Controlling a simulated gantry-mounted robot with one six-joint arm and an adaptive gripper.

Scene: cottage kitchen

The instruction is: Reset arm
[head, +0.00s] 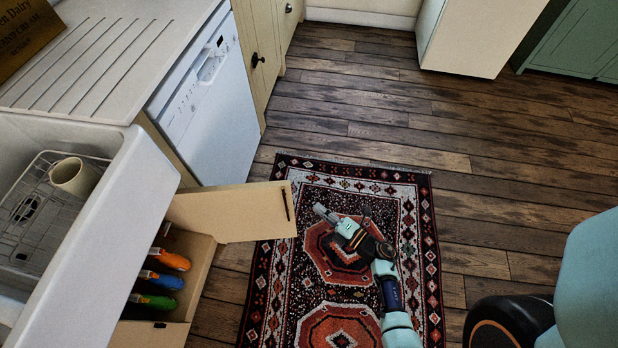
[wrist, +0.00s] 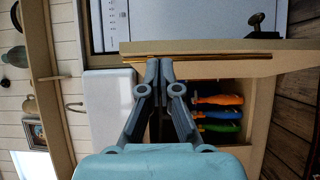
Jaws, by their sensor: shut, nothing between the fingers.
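My gripper (head: 322,212) is shut and empty, held over the patterned rug in the head view. In the wrist view, the fingertips of my gripper (wrist: 159,62) are together, in front of the open cabinet door (wrist: 220,66). The same cabinet door (head: 235,213) in the head view is cream and swung out below the sink, with a dark upright handle (head: 286,204). My gripper is to the right of this door and looks apart from it.
The open cabinet holds orange, blue and green handled items (head: 162,280). A white sink (head: 100,235) with a mug (head: 75,177) in a wire rack is at left. A white dishwasher (head: 212,105) stands behind. Wooden floor (head: 480,170) to the right is clear.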

